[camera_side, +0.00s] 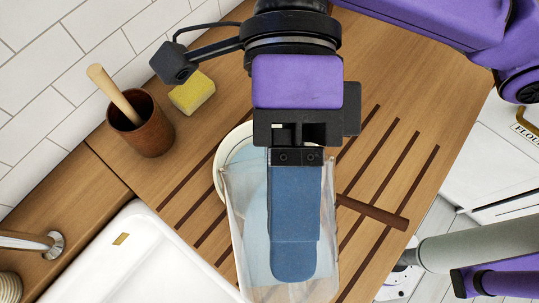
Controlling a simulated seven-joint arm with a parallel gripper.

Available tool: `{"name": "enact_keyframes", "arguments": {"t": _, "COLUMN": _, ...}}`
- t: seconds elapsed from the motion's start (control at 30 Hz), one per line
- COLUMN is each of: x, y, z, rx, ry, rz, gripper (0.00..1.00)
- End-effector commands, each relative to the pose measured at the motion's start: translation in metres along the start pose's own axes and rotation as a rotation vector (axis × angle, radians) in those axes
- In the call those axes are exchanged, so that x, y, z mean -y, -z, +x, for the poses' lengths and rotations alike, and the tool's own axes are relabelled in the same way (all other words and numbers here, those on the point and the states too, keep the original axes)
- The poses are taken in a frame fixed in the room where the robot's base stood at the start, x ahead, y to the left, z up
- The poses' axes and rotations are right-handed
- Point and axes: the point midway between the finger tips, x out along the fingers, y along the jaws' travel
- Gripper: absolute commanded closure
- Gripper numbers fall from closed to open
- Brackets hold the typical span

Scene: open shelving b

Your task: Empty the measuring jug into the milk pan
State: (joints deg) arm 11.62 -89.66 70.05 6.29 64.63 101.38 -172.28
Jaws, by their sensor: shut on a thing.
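The measuring jug (329,245) is clear and see-through, in the middle of the view. A pale blue tint shows inside it, perhaps water; I cannot tell the level. My gripper (294,262) points down the picture and is shut on the jug. One blue finger lies over the jug and the other is hidden. The milk pan (374,212) shows a brown handle to the right and part of a cream rim at upper left. The jug and my gripper cover most of the pan. I cannot tell the jug's tilt or its height over the pan.
A brown cup (150,128) with a wooden utensil (112,92) and a yellow sponge (192,92) stand at upper left by the tiled wall. A white sink (130,260) with a tap (35,242) is at lower left. The grooved wooden counter (400,165) is clear right of the pan.

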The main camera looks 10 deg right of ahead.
Motion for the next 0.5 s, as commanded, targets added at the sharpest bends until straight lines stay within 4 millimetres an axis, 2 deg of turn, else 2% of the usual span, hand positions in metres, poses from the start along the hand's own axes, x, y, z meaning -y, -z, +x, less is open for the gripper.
{"name": "enact_keyframes", "arguments": {"t": 0.5, "x": -0.0021, "y": -0.0009, "z": -0.0085, "rx": 0.000, "ry": -0.059, "rz": 0.005, "gripper": 1.00}}
